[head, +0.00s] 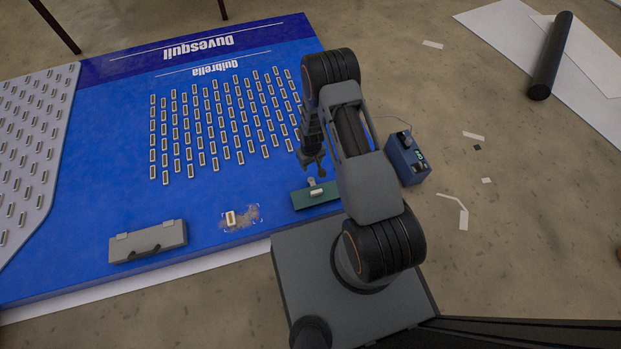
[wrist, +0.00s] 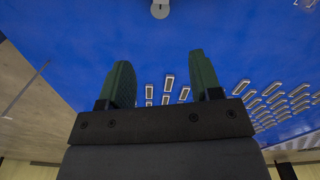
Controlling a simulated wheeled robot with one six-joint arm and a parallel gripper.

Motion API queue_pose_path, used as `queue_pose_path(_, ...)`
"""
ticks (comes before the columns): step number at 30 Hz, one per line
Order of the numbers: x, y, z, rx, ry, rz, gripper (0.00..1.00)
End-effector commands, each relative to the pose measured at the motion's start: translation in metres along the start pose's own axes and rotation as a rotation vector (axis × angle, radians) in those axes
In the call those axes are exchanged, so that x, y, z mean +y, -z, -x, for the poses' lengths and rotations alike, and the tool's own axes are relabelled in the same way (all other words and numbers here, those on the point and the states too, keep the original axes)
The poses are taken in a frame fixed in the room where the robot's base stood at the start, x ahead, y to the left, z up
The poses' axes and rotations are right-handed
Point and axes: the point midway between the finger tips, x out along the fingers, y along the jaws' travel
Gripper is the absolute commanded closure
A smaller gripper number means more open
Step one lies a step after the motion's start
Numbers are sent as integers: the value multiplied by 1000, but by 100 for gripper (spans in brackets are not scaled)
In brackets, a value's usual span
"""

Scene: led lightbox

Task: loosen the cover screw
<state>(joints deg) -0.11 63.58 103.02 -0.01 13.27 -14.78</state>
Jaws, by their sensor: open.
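My gripper (head: 312,168) points down over the blue panel in the head view, its fingers apart with nothing between them. In the wrist view the two fingers of my gripper (wrist: 160,72) stand wide apart over blue surface. A small round grey piece (wrist: 160,9), cut by the top edge of the wrist view, lies beyond the fingertips and apart from them; it may be the cover screw, but I cannot tell. In the head view a small grey piece (head: 311,182) shows just below my fingertips, beside a green plate (head: 302,200). I cannot make out a screw head.
The blue panel (head: 110,165) carries rows of small light modules. A grey case (head: 148,242) with a handle lies at its front edge. One loose module (head: 230,218) lies on a scuffed patch. A blue box (head: 407,160) stands right of my arm, on the floor.

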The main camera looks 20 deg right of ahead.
Motion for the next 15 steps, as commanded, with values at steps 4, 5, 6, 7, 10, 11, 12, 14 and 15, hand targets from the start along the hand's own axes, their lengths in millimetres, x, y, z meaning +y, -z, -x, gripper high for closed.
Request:
queue_pose_path(4, -1, -2, -24, -3, 1, 3, 42)
queue_pose_path(5, -1, -2, -30, -3, 1, 3, 42)
queue_pose_path(6, -1, -2, -38, -3, 1, 3, 42)
queue_pose_path(7, -1, -2, -44, -3, 1, 3, 42)
queue_pose_path(10, -1, -2, -64, -4, 1, 2, 42)
queue_pose_path(11, -1, -2, -70, -5, 1, 2, 42)
queue_pose_path(12, -1, -2, -78, -4, 1, 2, 42)
queue_pose_path(14, -1, -2, -89, -4, 1, 2, 42)
queue_pose_path(15, -1, -2, -96, -3, 1, 2, 42)
